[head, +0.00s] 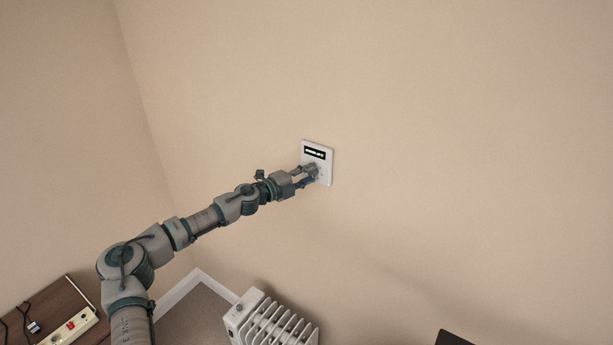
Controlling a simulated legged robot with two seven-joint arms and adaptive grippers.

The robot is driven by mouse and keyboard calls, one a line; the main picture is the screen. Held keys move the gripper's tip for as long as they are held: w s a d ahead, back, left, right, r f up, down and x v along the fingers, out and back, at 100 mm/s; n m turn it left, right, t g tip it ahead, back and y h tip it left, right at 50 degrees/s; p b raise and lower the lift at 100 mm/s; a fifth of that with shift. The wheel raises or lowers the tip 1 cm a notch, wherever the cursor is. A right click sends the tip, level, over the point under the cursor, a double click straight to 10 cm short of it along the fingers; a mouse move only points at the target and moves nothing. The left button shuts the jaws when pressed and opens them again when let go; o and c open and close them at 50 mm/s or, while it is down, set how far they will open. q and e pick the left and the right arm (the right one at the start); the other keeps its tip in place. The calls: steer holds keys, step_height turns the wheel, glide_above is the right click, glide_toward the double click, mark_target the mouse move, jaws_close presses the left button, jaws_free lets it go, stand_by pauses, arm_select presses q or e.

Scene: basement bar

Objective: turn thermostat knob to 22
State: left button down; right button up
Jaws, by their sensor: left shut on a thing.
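The thermostat (327,169) is a small white panel on the beige wall, near the middle of the head view. A dark display (315,154) with light characters sits at its top; the characters are too small to read. My left gripper (313,174) reaches in from the left and is at the lower part of the panel. Its fingers are shut on the thermostat knob, which they mostly hide. The knob's setting cannot be made out. My right gripper is not in view.
A white finned radiator (272,322) stands on the floor below the thermostat. A brown wooden surface (42,305) with a power strip (70,328) and dark cables is at the lower left. A dark object (453,338) shows at the bottom edge. The wall around the panel is bare.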

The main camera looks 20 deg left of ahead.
arm_select(q)
steer(key=shift+f+m, duration=0.25)
steer(key=shift+m, duration=0.15)
steer(key=c, duration=0.9)
jaws_free()
steer(key=shift+c, duration=0.2)
steer(key=shift+o, duration=0.8)
steer(key=shift+w+a, duration=0.1)
steer(key=shift+w, duration=0.05)
steer(key=shift+s+a+r, duration=0.1)
steer(key=shift+s, duration=0.15)
steer(key=v, duration=1.1)
steer(key=shift+a, duration=0.15)
steer(key=shift+s, duration=0.15)
